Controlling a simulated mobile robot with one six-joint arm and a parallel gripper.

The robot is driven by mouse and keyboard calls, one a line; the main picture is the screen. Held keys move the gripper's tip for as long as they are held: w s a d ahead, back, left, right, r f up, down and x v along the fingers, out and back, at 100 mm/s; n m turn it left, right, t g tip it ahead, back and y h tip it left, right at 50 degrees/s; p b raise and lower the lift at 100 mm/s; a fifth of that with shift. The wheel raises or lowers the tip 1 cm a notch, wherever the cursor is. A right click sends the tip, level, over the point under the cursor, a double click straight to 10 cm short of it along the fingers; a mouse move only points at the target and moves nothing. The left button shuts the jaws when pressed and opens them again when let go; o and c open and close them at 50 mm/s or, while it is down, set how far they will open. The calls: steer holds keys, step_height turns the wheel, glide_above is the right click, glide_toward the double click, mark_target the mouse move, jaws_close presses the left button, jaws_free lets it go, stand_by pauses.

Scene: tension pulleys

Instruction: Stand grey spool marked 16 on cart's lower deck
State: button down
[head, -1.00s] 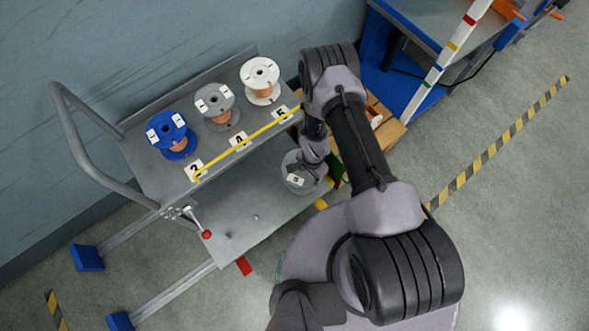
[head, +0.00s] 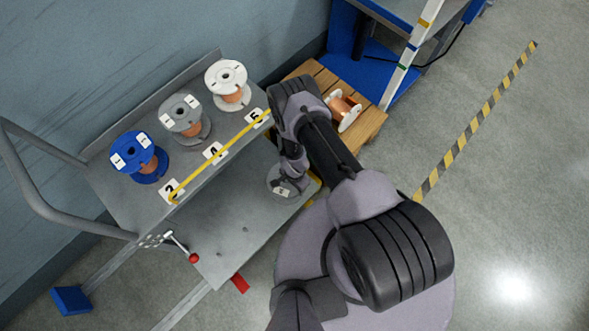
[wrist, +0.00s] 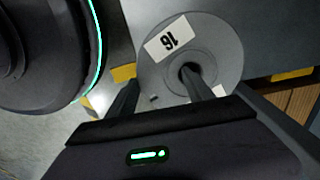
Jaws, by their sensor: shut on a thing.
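The grey spool (head: 273,186) marked 16 is upright at the right end of the cart's lower deck (head: 225,262); I cannot tell whether it touches the deck. In the wrist view its round top flange (wrist: 222,50) carries a white label reading 16. My gripper (wrist: 158,84) is shut on the spool, with one fingertip at the central hole and the other by the flange's outer edge. In the head view my gripper (head: 291,180) is mostly hidden by my arm, and the spool's lower part is hidden too.
The cart's upper deck (head: 112,198) holds a blue spool (head: 139,155), a grey spool (head: 184,117) and a white spool (head: 229,83) behind a yellow strip. A wooden pallet (head: 372,125) with a copper-wound spool (head: 343,108) stands right. The lower deck's left part is clear.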

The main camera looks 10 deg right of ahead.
steer(key=shift+c, duration=1.9)
jaws_free()
step_height(320, 180, up, 12)
steer(key=p, duration=0.5)
steer(key=shift+p, duration=0.4)
steer(key=shift+s, duration=0.1)
